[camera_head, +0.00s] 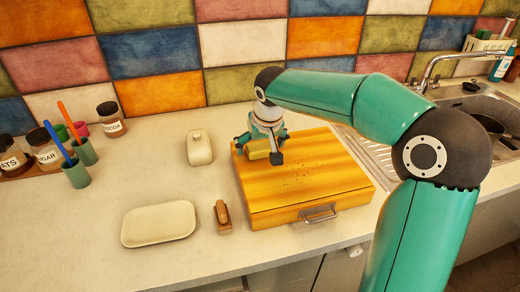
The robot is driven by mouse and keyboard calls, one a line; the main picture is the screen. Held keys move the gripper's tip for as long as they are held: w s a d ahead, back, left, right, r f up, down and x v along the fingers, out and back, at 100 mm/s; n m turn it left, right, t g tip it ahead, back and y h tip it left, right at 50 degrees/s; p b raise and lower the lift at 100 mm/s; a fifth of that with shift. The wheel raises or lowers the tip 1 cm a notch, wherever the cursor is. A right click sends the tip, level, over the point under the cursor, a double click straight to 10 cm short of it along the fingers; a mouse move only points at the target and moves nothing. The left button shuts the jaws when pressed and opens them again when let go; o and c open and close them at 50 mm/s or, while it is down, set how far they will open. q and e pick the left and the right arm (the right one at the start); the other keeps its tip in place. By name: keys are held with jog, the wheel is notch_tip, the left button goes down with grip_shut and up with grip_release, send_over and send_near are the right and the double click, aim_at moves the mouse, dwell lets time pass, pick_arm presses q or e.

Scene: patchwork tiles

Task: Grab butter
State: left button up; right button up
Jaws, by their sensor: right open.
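A pale yellow block, which looks like the butter (256,149), is at the back left of the yellow wooden box's top (300,180). My right gripper (262,148) reaches down to it from above, with a dark fingertip at its right end and a teal finger part at its left. The fingers are open around or beside the block; I cannot tell whether they touch it. The gripper hides part of the block and of the box's back edge. My left gripper is not in view.
A cream tray (158,224), a small brown object (222,216) and a cream lidded dish (199,147) stand left of the box. Jars (45,150) and cups with utensils (76,172) are far left. A sink (480,115) is at right. The front left counter is clear.

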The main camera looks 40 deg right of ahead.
jog(key=c, duration=1.2)
jog(key=shift+r, duration=0.15)
